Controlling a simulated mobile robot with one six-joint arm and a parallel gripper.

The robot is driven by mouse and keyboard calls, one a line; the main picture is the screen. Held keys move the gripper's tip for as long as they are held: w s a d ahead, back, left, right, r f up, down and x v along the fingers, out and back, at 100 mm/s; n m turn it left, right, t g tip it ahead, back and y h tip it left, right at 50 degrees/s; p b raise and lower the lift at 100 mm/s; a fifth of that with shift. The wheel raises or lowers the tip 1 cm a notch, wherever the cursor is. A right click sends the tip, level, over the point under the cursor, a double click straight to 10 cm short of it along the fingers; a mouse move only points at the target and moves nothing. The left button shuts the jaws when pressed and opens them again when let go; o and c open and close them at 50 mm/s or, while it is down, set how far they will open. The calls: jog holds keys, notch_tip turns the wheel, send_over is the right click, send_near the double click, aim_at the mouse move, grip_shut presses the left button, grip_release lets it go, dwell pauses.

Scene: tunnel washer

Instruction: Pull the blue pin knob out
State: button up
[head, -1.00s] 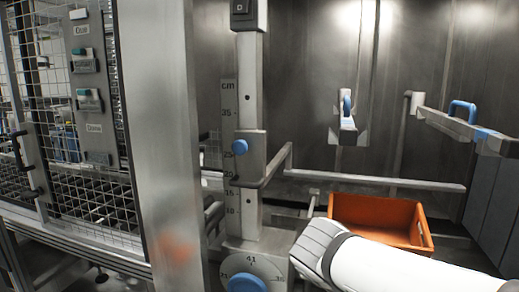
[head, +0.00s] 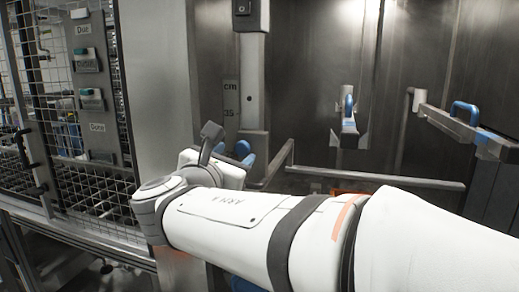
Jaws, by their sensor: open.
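The blue pin knob (head: 242,148) sits on the slider block of the upright metal post (head: 250,90), beside the centimetre scale. My gripper (head: 228,146) is in front of the block, close to the knob, with its jaws open. One dark finger shows left of the knob. My gripper and wrist cover much of the block, and I cannot tell whether the fingers touch the knob.
A grey bar (head: 375,178) runs right from the block. Two blue-handled arms (head: 349,125) (head: 463,125) stand at the back right. An orange crate (head: 350,188) is mostly hidden behind my arm. A mesh cage door (head: 75,130) is on the left.

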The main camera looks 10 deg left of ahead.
aim_at(242, 148)
jog(key=shift+w+d, duration=0.1)
jog(key=shift+w, duration=1.3)
jog(key=shift+c, duration=0.4)
grip_shut()
